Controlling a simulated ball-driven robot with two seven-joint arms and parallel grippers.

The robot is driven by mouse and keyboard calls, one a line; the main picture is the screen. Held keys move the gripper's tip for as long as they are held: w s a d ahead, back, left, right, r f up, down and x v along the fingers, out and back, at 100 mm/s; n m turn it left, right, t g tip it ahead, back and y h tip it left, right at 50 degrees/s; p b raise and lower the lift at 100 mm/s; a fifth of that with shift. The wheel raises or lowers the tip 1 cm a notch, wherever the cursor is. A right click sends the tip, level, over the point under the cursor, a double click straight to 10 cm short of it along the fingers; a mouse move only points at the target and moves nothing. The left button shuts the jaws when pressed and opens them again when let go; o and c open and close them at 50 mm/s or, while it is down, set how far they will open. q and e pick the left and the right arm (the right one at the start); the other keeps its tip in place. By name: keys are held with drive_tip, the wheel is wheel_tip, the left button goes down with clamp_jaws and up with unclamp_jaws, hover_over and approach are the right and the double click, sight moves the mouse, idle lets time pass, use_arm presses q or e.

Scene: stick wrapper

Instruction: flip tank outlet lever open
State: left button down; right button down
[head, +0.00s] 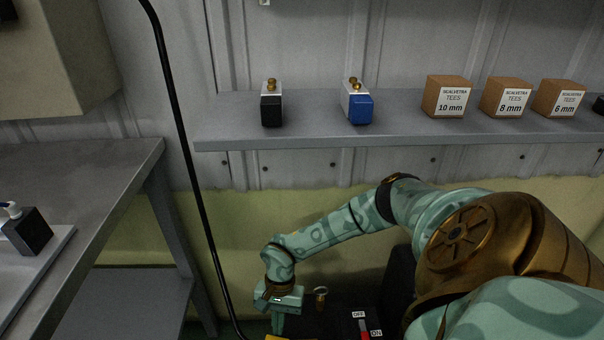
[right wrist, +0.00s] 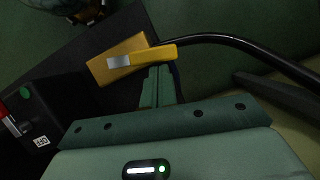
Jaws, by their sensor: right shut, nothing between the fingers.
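My right gripper (head: 278,325) reaches down at the bottom of the head view, with its fingers shut and empty. In the right wrist view its closed fingers (right wrist: 158,88) end just beside a yellow lever-like handle (right wrist: 155,54). I cannot tell whether they touch. Only a yellow sliver (head: 276,337) shows below the gripper in the head view. The tank itself is not clearly seen. My left gripper is out of view.
A black hose (right wrist: 240,42) runs off from the yellow handle; a black hose (head: 185,140) also hangs in the head view. A red switch (head: 364,328) marked OFF and ON sits right of the gripper. A shelf (head: 400,130) holds boxes. A grey table (head: 90,160) stands left.

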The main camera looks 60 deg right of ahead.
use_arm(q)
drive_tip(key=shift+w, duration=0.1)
use_arm(e)
drive_tip(key=shift+s, duration=0.15)
drive_tip(key=shift+s+r+p, duration=0.1)
drive_tip(key=shift+s+p, duration=0.2)
drive_tip(key=shift+s, duration=0.4)
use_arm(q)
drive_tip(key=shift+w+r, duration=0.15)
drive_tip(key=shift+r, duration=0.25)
